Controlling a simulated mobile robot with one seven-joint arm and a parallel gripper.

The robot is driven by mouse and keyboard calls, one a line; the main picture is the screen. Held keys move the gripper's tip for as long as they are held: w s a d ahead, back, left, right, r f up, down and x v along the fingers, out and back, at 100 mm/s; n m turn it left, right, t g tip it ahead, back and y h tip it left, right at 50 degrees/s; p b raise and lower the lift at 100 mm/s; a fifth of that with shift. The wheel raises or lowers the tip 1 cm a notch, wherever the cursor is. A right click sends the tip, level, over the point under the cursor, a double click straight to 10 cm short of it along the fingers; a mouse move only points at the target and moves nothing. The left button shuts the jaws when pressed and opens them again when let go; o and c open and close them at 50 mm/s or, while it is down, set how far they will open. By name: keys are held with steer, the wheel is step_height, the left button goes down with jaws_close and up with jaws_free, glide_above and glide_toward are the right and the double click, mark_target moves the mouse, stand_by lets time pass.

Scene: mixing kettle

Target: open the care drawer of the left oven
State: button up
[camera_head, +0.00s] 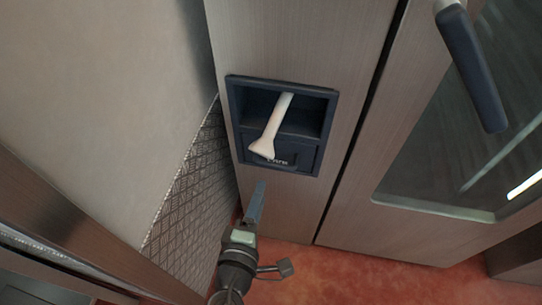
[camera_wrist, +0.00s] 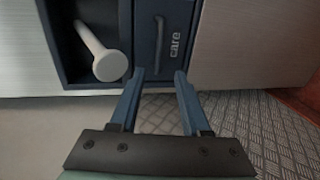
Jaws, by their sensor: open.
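The care drawer (camera_wrist: 176,22) is a dark blue front marked "care", with a slim dark handle (camera_wrist: 158,42) on it. It is shut, flush in a panel of the oven (camera_head: 290,45). In the head view the drawer (camera_head: 307,157) lies below an open recess, its label partly hidden by a white hand-shower-like piece. My gripper (camera_wrist: 160,74) is open and empty; its two blue fingers point at the drawer, with the handle between their lines and a little beyond the tips. In the head view my gripper (camera_head: 258,200) is just below the drawer.
The white piece (camera_head: 278,118) sits in the recess beside the drawer and shows in the wrist view (camera_wrist: 104,60). A glass door with a dark handle (camera_head: 472,70) is at the right. A patterned wall (camera_head: 190,195) is close on the left. Reddish floor (camera_head: 340,275) is below.

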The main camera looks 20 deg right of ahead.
mark_target(270, 166)
steer(key=b+x, duration=0.1)
steer(key=x, duration=1)
steer(key=shift+c, duration=0.4)
jaws_close()
stand_by(0.8)
